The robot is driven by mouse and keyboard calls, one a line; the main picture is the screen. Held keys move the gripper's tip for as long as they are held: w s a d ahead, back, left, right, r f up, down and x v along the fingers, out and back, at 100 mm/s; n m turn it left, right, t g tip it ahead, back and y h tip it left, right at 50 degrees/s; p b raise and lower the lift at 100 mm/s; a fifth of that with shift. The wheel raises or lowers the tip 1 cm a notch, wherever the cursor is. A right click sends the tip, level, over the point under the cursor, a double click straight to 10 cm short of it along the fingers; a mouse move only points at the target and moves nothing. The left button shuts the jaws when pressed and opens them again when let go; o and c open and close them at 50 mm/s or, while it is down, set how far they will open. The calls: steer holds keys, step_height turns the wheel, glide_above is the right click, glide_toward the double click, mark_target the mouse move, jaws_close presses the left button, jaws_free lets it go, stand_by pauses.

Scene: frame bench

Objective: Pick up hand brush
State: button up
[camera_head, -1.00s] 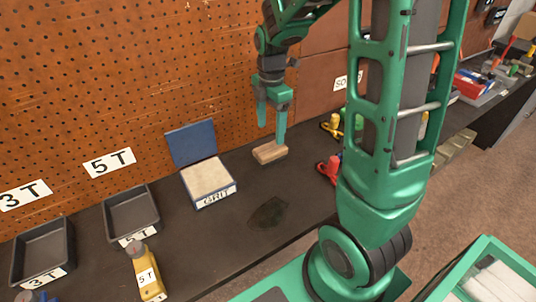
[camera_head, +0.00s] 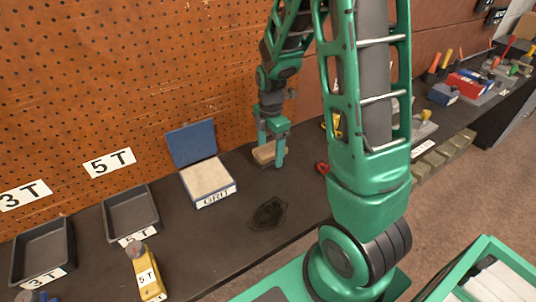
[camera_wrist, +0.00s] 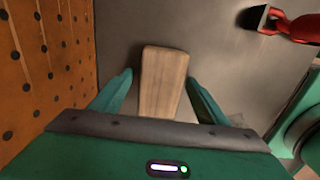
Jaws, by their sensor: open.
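The hand brush shows as a pale wooden block (camera_head: 264,153) lying on the dark bench near the pegboard. In the wrist view the wooden block (camera_wrist: 163,80) lies lengthwise between my fingers, with its near end hidden behind the gripper body. My gripper (camera_head: 270,158) is open and lowered over the block, one finger on each side. In the wrist view my gripper's fingers (camera_wrist: 160,92) show a gap on both sides of the wood. Bristles cannot be seen.
An open box labelled GRIT (camera_head: 208,182) with a blue lid stands to the left. Two dark trays (camera_head: 131,212) and a yellow tool (camera_head: 146,277) are farther left. A red-handled tool (camera_wrist: 290,26) lies right of the block.

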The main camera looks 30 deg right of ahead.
mark_target(270, 148)
steer(key=c, duration=1.2)
steer(key=shift+r, duration=0.1)
step_height(270, 148, up, 10)
steer(key=shift+f, duration=0.1)
